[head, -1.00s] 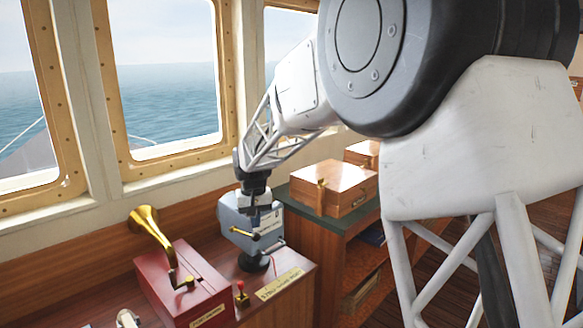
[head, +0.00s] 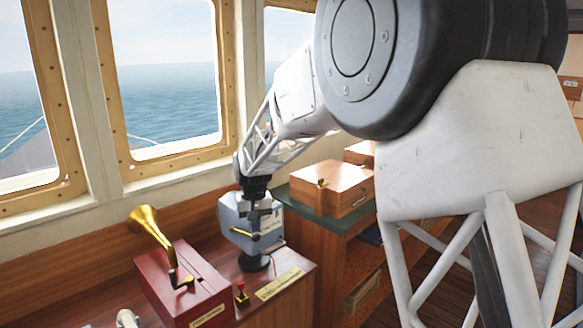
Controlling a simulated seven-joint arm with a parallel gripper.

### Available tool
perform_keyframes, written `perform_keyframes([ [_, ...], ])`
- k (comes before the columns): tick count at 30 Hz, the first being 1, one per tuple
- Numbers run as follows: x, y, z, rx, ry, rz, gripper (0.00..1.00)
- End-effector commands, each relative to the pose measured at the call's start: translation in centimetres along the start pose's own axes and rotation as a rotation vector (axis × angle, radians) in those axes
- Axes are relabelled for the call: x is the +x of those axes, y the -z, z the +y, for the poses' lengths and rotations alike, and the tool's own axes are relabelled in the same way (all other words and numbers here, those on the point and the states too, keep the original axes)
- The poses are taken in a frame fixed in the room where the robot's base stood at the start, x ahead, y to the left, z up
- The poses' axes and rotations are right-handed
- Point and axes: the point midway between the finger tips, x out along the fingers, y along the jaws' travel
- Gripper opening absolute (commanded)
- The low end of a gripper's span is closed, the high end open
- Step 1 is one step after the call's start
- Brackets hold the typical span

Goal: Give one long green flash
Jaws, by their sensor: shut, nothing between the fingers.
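A blue-grey signal lamp box (head: 232,215) stands on a dark round foot (head: 254,263) at the right end of the wooden console. A brass lever (head: 240,232) with a dark-tipped end sticks out from its near side. My gripper (head: 262,212) points down in front of the lamp's upper part, just above the lever. Its fingers look shut and empty. I cannot tell whether they touch the lamp or lever. No green light shows, and the lamp's front glass is not visible from here.
A red box (head: 185,285) with a brass horn (head: 148,226) stands left of the lamp. A small red-topped switch (head: 242,294) and a brass nameplate (head: 281,283) sit in front. Wooden cases (head: 330,187) rest on the green-topped cabinet to the right. Windows stand behind.

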Motion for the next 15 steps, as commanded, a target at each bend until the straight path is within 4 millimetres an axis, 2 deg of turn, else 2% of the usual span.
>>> perform_keyframes([
  [15,1.09,-0.01,0.00,0.000,0.000,0.000,0.00],
])
